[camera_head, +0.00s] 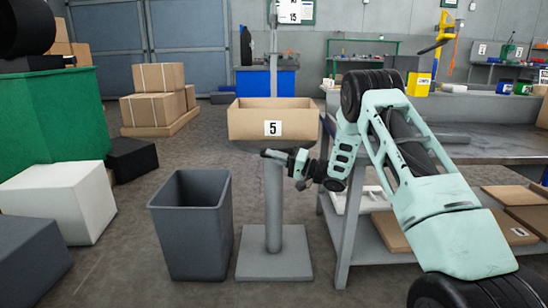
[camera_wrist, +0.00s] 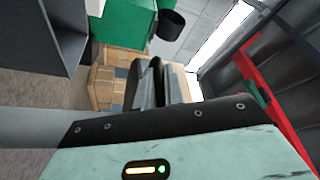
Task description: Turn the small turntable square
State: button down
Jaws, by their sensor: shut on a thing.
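The small turntable (camera_head: 273,205) is a grey post on a square base plate. Its dark top lies under an open cardboard box (camera_head: 247,124) marked 5, which sits on it with its long side facing me. My gripper (camera_head: 268,153) reaches in from the right, just below the box's front edge at the turntable's top. In the wrist view the dark fingers (camera_wrist: 160,82) are close together. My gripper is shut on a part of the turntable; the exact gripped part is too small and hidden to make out. The post shows in the wrist view (camera_wrist: 30,127).
A grey bin (camera_head: 190,232) stands left of the turntable's base. A workbench (camera_head: 480,145) with a lower shelf is on the right, under my arm. A white block (camera_head: 62,200) and a green container (camera_head: 60,115) are at left. Floor behind is partly clear.

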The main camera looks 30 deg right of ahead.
jog(key=shift+a+f, duration=0.1)
jog(key=c, duration=1.5)
grip_release()
jog(key=shift+s+d, duration=0.35)
jog(key=p+v, duration=0.5)
jog(key=v, duration=1.1)
jog(key=shift+s+f, duration=0.15)
jog(key=shift+s, duration=0.1)
